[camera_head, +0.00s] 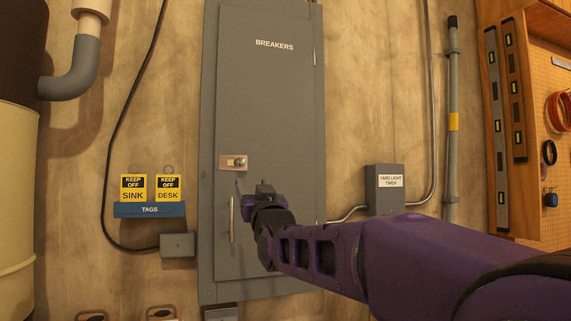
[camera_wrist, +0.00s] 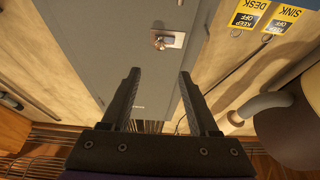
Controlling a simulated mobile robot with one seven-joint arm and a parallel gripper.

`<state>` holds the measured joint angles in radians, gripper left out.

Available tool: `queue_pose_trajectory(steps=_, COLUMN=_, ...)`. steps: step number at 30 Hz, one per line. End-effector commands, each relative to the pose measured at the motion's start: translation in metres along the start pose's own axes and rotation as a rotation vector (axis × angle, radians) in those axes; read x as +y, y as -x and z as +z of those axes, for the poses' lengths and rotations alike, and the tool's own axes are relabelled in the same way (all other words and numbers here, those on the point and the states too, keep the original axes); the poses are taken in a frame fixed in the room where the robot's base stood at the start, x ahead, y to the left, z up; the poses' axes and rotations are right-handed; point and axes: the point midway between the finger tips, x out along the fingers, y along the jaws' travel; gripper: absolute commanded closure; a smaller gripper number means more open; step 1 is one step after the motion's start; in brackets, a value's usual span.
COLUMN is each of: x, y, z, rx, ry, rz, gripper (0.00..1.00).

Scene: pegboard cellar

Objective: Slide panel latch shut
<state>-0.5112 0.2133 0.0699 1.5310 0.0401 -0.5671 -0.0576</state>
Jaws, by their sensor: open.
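The grey breaker panel (camera_head: 270,110), labelled BREAKERS, is on the wall with its door looking closed. Its latch (camera_head: 233,162) is a small metal plate with a round knob, at the door's left side; the knob sits right of the plate's middle. It also shows in the wrist view (camera_wrist: 168,39), beyond the fingertips. My gripper (camera_head: 251,189) is in front of the door, just below and right of the latch in the head view. In the wrist view my gripper (camera_wrist: 159,73) has its two fingers apart with nothing between them. I see no contact with the latch.
A vertical door handle (camera_head: 231,219) is below the latch, left of my gripper. A blue TAGS holder (camera_head: 149,210) with yellow tags is at left. The door above the latch is clear.

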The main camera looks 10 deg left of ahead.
Motion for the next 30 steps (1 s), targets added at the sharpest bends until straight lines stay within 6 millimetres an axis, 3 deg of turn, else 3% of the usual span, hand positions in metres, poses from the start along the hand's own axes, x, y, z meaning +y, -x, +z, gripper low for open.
queue_pose_trajectory(steps=6, x=0.000, y=-0.043, z=-0.001, rx=-0.001, ry=0.000, rz=0.000, gripper=0.39)
queue_pose_trajectory(steps=18, x=0.000, y=-0.108, z=-0.002, rx=-0.001, ry=0.001, rz=0.000, gripper=0.39)
queue_pose_trajectory(steps=24, x=0.000, y=-0.132, z=-0.002, rx=-0.001, ry=0.001, rz=-0.001, gripper=0.39)
queue_pose_trajectory(steps=30, x=0.000, y=-0.144, z=-0.001, rx=-0.001, ry=0.001, rz=0.000, gripper=0.39)
